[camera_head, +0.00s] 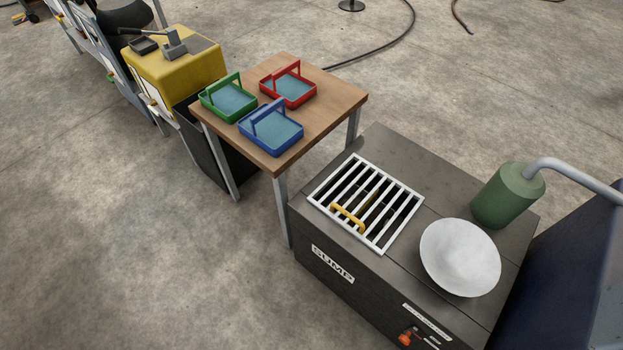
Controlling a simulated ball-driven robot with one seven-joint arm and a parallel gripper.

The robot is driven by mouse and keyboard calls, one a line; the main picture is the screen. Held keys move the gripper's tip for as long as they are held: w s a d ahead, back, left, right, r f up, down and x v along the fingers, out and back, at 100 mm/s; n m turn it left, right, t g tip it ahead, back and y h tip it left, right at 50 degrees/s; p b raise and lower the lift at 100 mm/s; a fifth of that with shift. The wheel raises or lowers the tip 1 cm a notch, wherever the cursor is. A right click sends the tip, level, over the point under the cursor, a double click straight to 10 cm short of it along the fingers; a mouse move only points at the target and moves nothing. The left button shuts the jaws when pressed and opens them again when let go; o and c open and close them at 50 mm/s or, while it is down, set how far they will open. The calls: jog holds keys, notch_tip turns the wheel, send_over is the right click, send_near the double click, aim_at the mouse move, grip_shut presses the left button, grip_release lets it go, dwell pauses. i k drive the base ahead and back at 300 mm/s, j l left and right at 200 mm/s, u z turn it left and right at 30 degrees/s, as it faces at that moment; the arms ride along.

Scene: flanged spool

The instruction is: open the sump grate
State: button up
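The sump grate (377,204) is a white barred frame lying flat over a dark opening in the top of the dark grey sump box (430,170). A yellow handle (347,216) is fixed on the grate near its front left side. The front of the box carries a label (332,264) reading SUMP. The grate appears closed, level with the box top. My gripper is not in view.
A white dish (460,258) and a green cylinder (508,195) with a grey pipe stand right of the grate. A wooden table (335,100) behind holds green (229,97), red (288,86) and blue (271,128) trays.

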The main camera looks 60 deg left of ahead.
aim_at(328, 212)
jog(key=u, duration=1.15)
jog(key=i+u, duration=0.3)
jog(key=i+l+u, duration=0.15)
jog(key=u, duration=0.15)
